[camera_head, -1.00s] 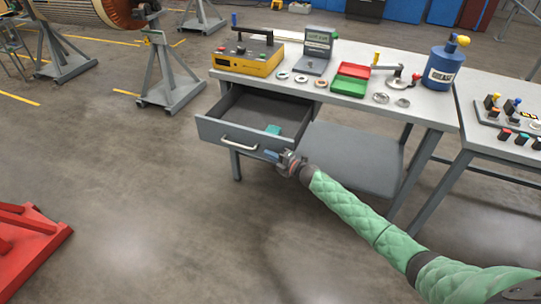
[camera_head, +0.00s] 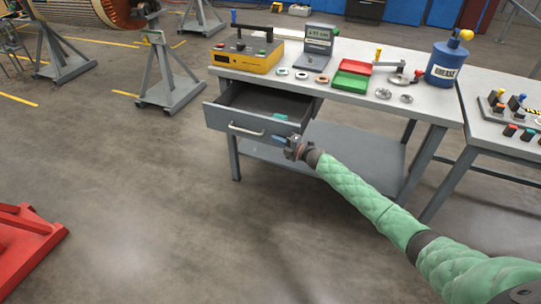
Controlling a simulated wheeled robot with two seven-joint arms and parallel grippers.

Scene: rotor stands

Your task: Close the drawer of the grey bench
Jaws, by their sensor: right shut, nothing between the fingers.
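The grey bench (camera_head: 425,105) stands at the centre right. Its drawer (camera_head: 222,119) is partly open and sticks out from the bench's left front, with a light handle (camera_head: 246,131) on its face. A small teal item (camera_head: 281,117) lies inside the drawer. My right gripper (camera_head: 283,141) is shut and empty. Its tips are at the right end of the drawer front and appear to touch it. My left gripper is not in view.
On the bench top are a yellow instrument box (camera_head: 246,55), a small display unit (camera_head: 316,45), red and green trays (camera_head: 352,75), several rings and a blue grease drum (camera_head: 445,63). A lower shelf (camera_head: 365,150) lies beneath. The floor in front is clear.

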